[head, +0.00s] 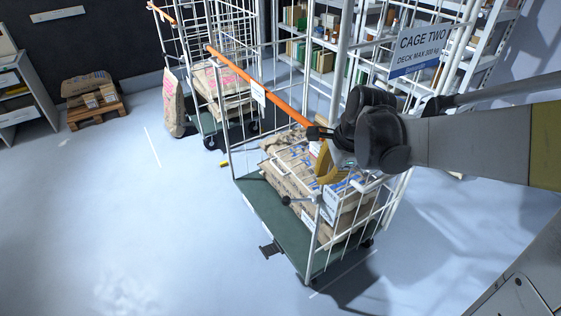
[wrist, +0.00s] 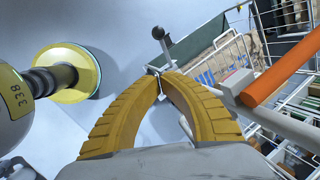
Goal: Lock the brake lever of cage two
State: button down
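Cage two (head: 262,200) is a white wire roll cage with an orange top bar (head: 285,105) and a dark green deck. Its brake lever (head: 300,199) is a short rod with a dark ball knob, sticking out to the left from a corner post. My gripper (head: 324,177) has yellow fingers and is above and right of the lever's knob. In the wrist view the fingertips (wrist: 158,75) are together, and the lever (wrist: 165,48) shows just beyond them with its knob up. The fingertips hide the lever's lower end, so I cannot tell whether they touch it.
The CAGE TWO sign (head: 418,48) hangs at upper right. Another cage (head: 222,80) with sacks stands behind, with a shelf rack (head: 320,50) beyond. A dark pedal-like piece (head: 271,249) juts from the deck's front edge.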

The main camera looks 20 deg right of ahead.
jog(key=b, duration=0.4)
send_near(299, 200)
notch_tip(299, 200, down, 3)
jog(key=shift+w+a+f+b, duration=0.1)
jog(key=shift+a+f+b, duration=0.2)
jog(key=shift+a+f, duration=0.3)
jog(key=shift+w+a+f+b, duration=0.1)
jog(key=shift+a+f+b, duration=0.25)
jog(key=shift+a, duration=0.45)
jog(key=shift+f, duration=0.1)
